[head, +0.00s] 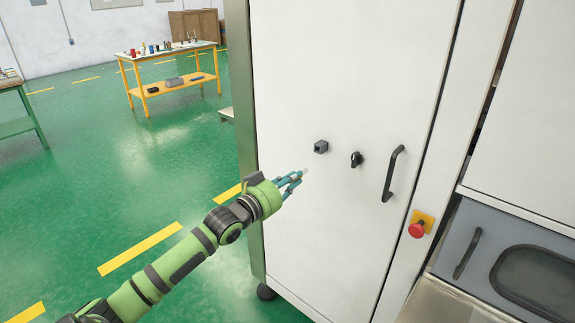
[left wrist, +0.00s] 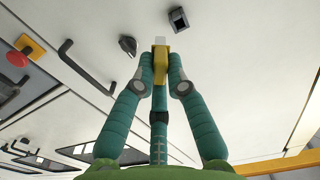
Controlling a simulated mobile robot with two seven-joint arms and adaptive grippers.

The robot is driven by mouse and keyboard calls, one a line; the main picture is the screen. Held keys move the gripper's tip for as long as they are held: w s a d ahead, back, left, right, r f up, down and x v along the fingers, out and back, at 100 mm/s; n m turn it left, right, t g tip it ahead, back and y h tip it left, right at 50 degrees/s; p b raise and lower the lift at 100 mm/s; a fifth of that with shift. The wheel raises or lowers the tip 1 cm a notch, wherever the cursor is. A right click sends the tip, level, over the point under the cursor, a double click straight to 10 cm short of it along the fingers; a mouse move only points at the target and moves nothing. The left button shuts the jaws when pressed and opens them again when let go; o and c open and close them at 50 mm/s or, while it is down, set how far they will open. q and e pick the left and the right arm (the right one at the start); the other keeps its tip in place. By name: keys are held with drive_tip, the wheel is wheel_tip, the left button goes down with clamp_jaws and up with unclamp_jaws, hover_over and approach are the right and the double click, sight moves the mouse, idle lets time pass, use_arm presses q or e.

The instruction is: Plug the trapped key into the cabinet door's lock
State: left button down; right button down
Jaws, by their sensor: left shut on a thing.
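My left gripper (head: 295,179) is shut on the trapped key, in front of the white cabinet door (head: 340,75). In the left wrist view the key (left wrist: 161,50) is yellow with a pale tip and sits between the two fingertips (left wrist: 162,86). In the head view only a small pale tip shows beyond the fingers. A dark square block with an opening, which looks like the lock (head: 321,147), is up and right of the gripper. It also shows in the left wrist view (left wrist: 179,19), beyond and right of the key tip, apart from it.
A black rotary knob (head: 356,159) and a black door handle (head: 393,173) stick out right of the lock. A red stop button (head: 417,229) on a yellow plate is lower right. A yellow workbench (head: 165,85) stands far off on the open green floor (head: 90,170).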

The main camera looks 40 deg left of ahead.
use_arm(q)
drive_tip(key=shift+w+a+r, duration=0.2)
drive_tip(key=shift+a+r, duration=0.25)
drive_tip(key=shift+a, duration=0.1)
drive_tip(key=shift+w+a+r, duration=0.15)
drive_tip(key=shift+a+r, duration=0.25)
drive_tip(key=shift+a, duration=0.1)
use_arm(e)
drive_tip(key=shift+a+r, duration=0.15)
drive_tip(key=shift+a, duration=0.1)
